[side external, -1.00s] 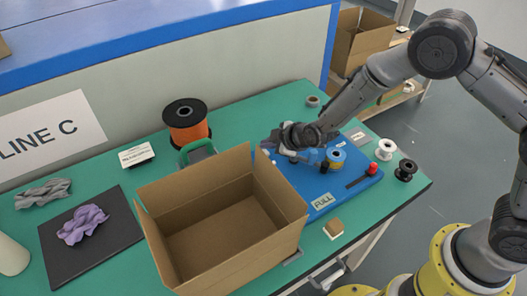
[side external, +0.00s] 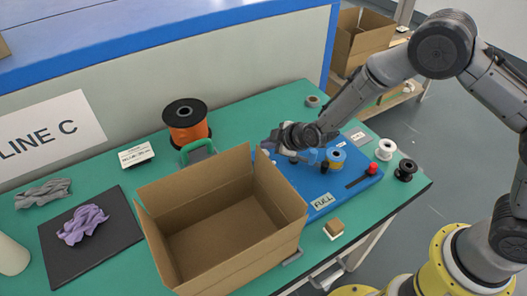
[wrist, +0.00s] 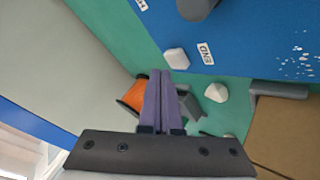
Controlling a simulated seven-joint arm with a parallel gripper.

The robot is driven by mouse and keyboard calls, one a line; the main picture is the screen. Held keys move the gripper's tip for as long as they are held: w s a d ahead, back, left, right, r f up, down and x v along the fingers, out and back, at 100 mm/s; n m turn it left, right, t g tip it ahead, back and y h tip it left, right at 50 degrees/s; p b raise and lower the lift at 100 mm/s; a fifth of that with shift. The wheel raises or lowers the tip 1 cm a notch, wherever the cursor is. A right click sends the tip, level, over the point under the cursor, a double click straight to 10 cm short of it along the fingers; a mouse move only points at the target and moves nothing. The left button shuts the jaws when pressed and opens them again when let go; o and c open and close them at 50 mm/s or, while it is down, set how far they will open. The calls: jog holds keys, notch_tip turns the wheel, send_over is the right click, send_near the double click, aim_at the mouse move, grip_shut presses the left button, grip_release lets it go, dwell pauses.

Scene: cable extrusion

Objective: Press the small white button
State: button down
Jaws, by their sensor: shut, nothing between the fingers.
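My gripper (wrist: 160,73) is shut and empty, its two purple fingers side by side in the wrist view. A small white faceted piece (wrist: 176,58), which looks like the white button, is at the edge of the blue board (wrist: 245,30), beside the END label (wrist: 205,52). The fingertips appear just beside it in the picture; I cannot tell whether they touch it. In the side external view my gripper (side external: 268,147) is over the far left corner of the blue board (side external: 312,182), and my wrist hides much of that corner.
An open cardboard box (side external: 222,215) stands close to the board's left. An orange cable spool (side external: 187,122) stands behind. Another white piece (wrist: 216,92) is on the green table. The board also bears a blue-and-yellow spool (side external: 336,157) and a red knob (side external: 373,168).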

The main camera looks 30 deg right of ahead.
aim_at(267, 154)
jog(key=shift+f, duration=0.1)
jog(key=shift+f, duration=0.35)
jog(key=shift+f, duration=0.55)
dwell(1.1)
jog(key=shift+r, duration=0.95)
jog(key=shift+r, duration=2.5)
